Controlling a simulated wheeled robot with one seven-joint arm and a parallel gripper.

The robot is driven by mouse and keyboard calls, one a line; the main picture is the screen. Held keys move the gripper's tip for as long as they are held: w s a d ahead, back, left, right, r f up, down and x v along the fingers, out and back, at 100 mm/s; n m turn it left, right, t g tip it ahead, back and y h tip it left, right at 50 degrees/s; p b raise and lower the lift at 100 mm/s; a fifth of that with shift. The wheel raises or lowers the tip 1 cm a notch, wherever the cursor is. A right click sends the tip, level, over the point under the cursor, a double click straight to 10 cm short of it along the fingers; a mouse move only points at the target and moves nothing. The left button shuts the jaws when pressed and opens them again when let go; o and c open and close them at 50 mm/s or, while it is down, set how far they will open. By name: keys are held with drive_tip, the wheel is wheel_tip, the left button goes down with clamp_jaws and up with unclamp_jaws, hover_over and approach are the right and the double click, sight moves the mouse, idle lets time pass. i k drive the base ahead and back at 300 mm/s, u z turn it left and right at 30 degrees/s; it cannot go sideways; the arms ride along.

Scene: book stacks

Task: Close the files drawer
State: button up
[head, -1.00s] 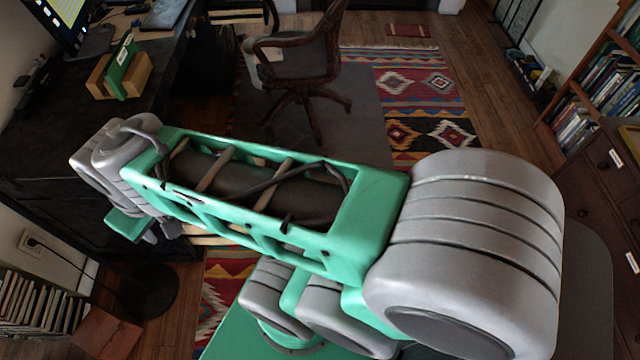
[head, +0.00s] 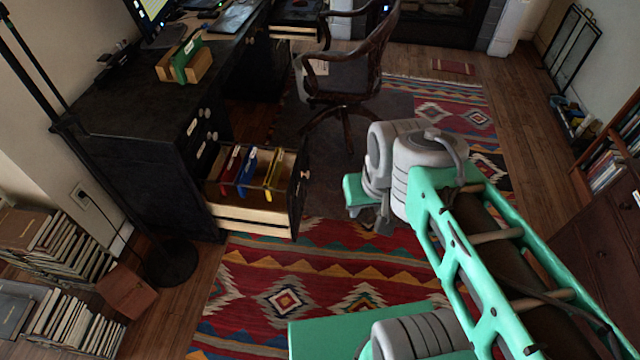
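The files drawer (head: 252,217) is pulled out from the lower part of the black desk (head: 160,150). It has light wooden sides and a black front panel (head: 299,190) with a knob. Several coloured folders, red, blue and yellow, stand inside it. My arm reaches in from the lower right, and its wrist end is to the right of the drawer front, apart from it in the picture. My gripper's fingers are not clearly visible; the wrist and forearm hide them.
A wooden swivel chair (head: 345,80) stands behind the drawer. A patterned rug (head: 265,270) covers the floor before it. A black floor lamp base (head: 171,262) and book stacks (head: 75,320) are at the left. A dark cabinet (head: 605,240) is at the right.

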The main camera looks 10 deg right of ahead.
sight(281, 217)
drive_tip(key=z, duration=0.25)
drive_tip(key=i, duration=1.2)
drive_tip(key=u, duration=0.6)
drive_tip(key=k, duration=0.2)
drive_tip(key=u, duration=1)
drive_tip(key=i, duration=0.65)
drive_tip(key=z, duration=0.15)
